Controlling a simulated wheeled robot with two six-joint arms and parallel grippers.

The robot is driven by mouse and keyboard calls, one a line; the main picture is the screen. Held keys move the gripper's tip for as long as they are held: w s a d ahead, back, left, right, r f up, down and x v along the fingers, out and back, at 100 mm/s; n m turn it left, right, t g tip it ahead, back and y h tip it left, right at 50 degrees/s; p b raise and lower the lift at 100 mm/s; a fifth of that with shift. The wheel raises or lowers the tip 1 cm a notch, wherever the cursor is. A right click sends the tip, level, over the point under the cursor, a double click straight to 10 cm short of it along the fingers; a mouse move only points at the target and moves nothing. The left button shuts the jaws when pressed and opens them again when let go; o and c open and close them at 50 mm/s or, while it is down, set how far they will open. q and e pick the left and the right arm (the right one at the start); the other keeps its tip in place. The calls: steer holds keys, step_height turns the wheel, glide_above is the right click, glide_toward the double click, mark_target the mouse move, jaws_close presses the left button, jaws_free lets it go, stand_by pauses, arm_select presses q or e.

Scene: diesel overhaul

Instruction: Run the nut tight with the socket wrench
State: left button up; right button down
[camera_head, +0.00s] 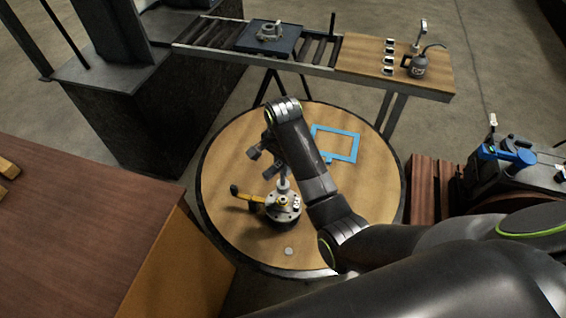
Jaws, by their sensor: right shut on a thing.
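My right gripper (268,160) hangs over the round wooden table, with its arm coming in from the lower right. It is shut on the socket wrench (283,184), a small grey upright tool that shows only in part below the jaws. The wrench stands over a dark round unit with a grey metal flange (284,214) and several small studs or nuts. Its lower end is at the flange; I cannot tell whether it sits on the nut, which is hidden. A yellow lever with a black knob (235,190) sticks out to the left. My left gripper is not in view.
The round table (228,160) also bears a blue square frame (354,148) and a small grey disc (289,251). Behind stands a roller conveyor with a dark tray (285,48) and a wooden shelf (360,60) with an oil can (415,67). A brown bench (90,230) is at left.

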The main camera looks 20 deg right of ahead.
mark_target(283, 184)
steer(key=n, duration=0.4)
steer(key=shift+f+n, duration=0.3)
steer(key=n, duration=0.4)
steer(key=shift+f, duration=0.3)
steer(key=n, duration=0.4)
steer(key=shift+f+n, duration=0.3)
steer(key=shift+n, duration=0.1)
steer(key=n, duration=0.4)
steer(key=shift+f, duration=2)
